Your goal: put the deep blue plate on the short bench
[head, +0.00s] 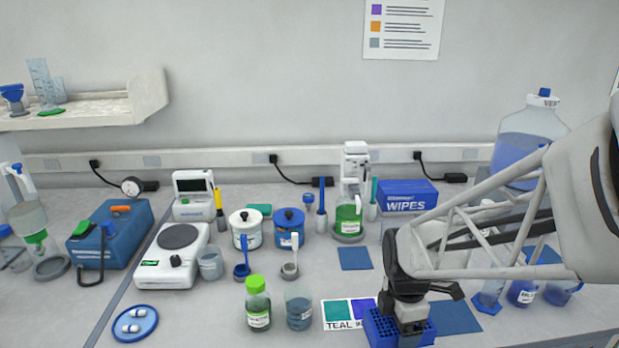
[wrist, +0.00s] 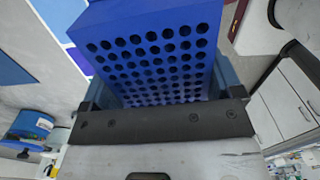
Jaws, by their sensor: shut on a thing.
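The deep blue plate (head: 376,328) is a block with rows of round holes in its top. It is at the bottom of the head view, right of centre, over the front of the bench. My gripper (head: 409,325) is shut on it from above and hides part of it. In the wrist view the plate (wrist: 150,45) fills the space between the fingers, holes facing the camera. I cannot tell whether its underside touches the bench. A dark seam splits the worktop (head: 240,315) at the left; I cannot tell which section is the short bench.
A labelled teal-and-purple card (head: 338,313) lies left of the plate, with a blue beaker (head: 299,310) and green-capped bottle (head: 258,305) beyond it. A flat blue mat (head: 455,317) lies to its right, near blue flasks (head: 521,292). A blue dish (head: 135,332) holds vials at left.

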